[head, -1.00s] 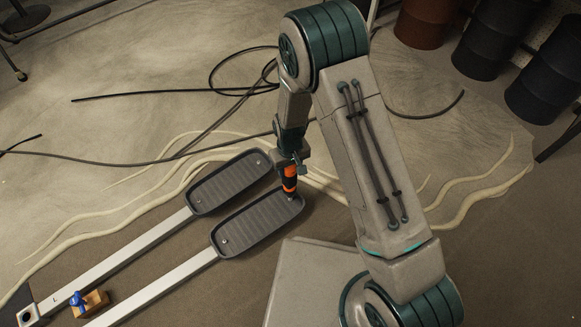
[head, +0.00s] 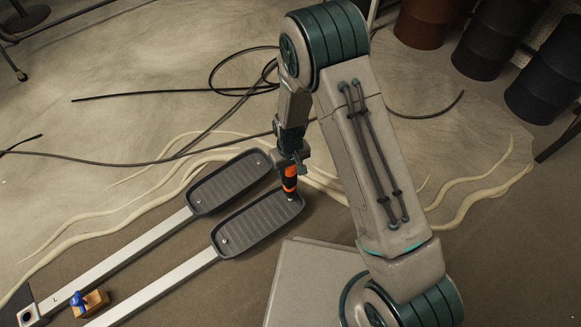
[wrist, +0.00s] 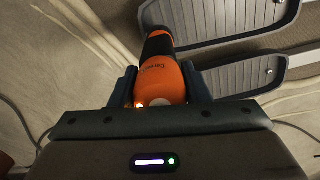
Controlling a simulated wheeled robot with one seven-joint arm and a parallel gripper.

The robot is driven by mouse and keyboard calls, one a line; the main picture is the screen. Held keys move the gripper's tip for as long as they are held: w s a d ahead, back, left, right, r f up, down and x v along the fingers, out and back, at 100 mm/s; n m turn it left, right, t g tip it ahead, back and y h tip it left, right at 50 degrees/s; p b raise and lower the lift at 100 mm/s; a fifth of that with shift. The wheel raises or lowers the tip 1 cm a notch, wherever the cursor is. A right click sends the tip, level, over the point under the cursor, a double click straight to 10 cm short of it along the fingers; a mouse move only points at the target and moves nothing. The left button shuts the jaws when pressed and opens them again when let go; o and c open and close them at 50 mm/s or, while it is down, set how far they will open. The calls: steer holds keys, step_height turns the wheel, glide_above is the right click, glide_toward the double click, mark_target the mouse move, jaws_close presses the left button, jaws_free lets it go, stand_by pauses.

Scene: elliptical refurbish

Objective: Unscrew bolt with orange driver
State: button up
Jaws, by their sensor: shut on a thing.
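My gripper (head: 290,163) is shut on the orange driver (head: 290,183), which points down at the far right end of the nearer pedal (head: 250,222). The driver's orange body with a black front part fills the middle of the wrist view (wrist: 162,80), between the two fingers (wrist: 160,92). The driver's tip and the bolt under it are hidden or too small to tell apart. Another bolt (head: 223,242) shows at the near left end of this pedal. The farther pedal (head: 228,180) has a bolt (head: 194,197) at its left end.
Two pale bars (head: 125,256) run from the pedals to the lower left. A small wooden block with a blue thing (head: 90,302) sits between them. Black cables (head: 150,153) lie on the floor behind. Dark barrels (head: 485,40) stand at the upper right.

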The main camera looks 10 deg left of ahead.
steer(key=shift+r+p, duration=3.35)
steer(key=shift+r, duration=1.25)
